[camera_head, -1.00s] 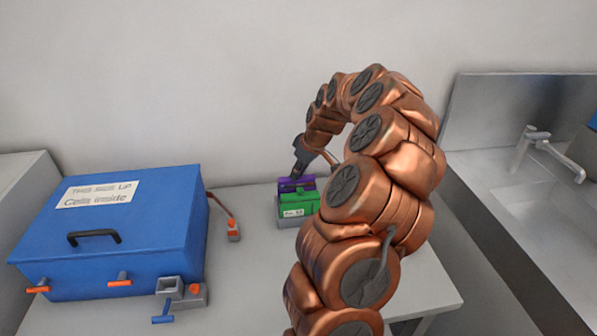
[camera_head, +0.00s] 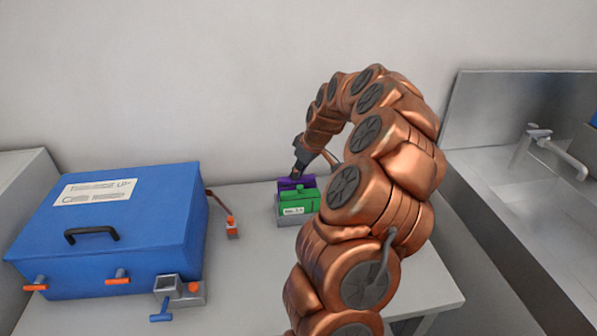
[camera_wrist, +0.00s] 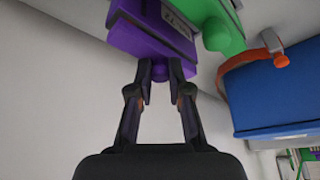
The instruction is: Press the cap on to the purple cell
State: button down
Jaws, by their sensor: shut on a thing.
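The purple cell (camera_head: 285,184) stands behind the green cell (camera_head: 298,203) in a grey holder (camera_head: 293,221) on the table. In the wrist view, the purple cell (camera_wrist: 125,38) is a block with a pale label, and a small purple cap (camera_wrist: 160,71) sits against its near face. My gripper (camera_wrist: 160,80) is shut on this cap, one dark finger on each side. The cap seems to touch the cell, but how firmly it is seated cannot be told. In the head view, my gripper (camera_head: 298,171) is just above the purple cell, partly hiding it.
A blue box (camera_head: 115,220) with a black handle fills the table's left. A grey fixture (camera_head: 180,291) with a blue lever stands in front of it, and an orange connector (camera_head: 232,228) lies beside it. A sink (camera_head: 560,200) is at right. The table's front middle is clear.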

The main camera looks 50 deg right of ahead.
jog(key=c, duration=1)
grip_release()
jog(key=o, duration=0.5)
jog(key=shift+c, duration=0.2)
jog(key=shift+r, duration=3.5)
grip_shut()
